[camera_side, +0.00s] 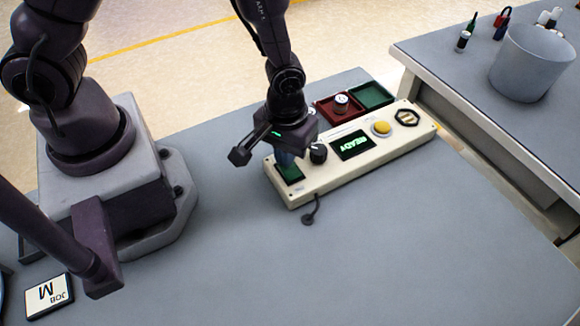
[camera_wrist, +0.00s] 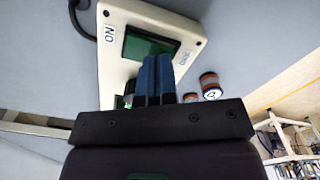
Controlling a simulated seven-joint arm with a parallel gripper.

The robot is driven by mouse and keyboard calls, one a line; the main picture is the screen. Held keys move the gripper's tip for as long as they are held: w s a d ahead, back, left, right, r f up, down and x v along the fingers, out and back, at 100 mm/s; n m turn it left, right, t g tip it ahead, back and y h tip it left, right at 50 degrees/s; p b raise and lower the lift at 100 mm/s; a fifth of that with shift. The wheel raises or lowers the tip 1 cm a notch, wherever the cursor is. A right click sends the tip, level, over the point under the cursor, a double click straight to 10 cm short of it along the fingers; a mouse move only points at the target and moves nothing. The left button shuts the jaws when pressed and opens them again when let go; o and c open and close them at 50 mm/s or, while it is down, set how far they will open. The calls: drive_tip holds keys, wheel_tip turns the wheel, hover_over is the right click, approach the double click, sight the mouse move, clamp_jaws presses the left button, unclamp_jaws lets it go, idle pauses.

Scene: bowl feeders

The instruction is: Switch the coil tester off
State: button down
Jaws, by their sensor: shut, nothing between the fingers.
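The coil tester (camera_side: 355,165) is a long cream box on the grey table, and its display (camera_side: 352,144) reads READY in green. A dark green rocker switch (camera_side: 291,173) sits at its left end; in the wrist view the switch (camera_wrist: 150,48) shows beside an ON label (camera_wrist: 109,34). My gripper (camera_side: 285,160) is over this end, with its blue fingers pointing down by the switch. In the wrist view my fingers (camera_wrist: 158,68) are together and empty, hiding part of the switch's near edge. I cannot tell whether they touch it.
The tester also has a black knob (camera_side: 318,153), a yellow button (camera_side: 381,128) and a black hexagonal part (camera_side: 407,117). Behind it are a red tray (camera_side: 325,108) with a coil (camera_side: 341,103) and a green tray (camera_side: 385,93). The table in front is mostly clear.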

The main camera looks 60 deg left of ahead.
drive_tip(key=shift+f, duration=0.35)
drive_tip(key=shift+r, duration=3.5)
drive_tip(key=shift+s+a+m, duration=0.1)
drive_tip(key=shift+s+m, duration=0.2)
drive_tip(key=shift+m, duration=0.2)
drive_tip(key=s+a+r+m+t, duration=0.1)
drive_tip(key=s+a+r+t, duration=0.1)
drive_tip(key=r, duration=0.5)
drive_tip(key=s+a+r+m+t, duration=0.1)
drive_tip(key=s+a+r+m, duration=0.1)
drive_tip(key=r, duration=0.6)
drive_tip(key=s+a+r+m+t, duration=0.2)
drive_tip(key=a+r, duration=0.3)
drive_tip(key=r, duration=0.3)
drive_tip(key=shift+s+t, duration=0.3)
drive_tip(key=shift+s, duration=0.6)
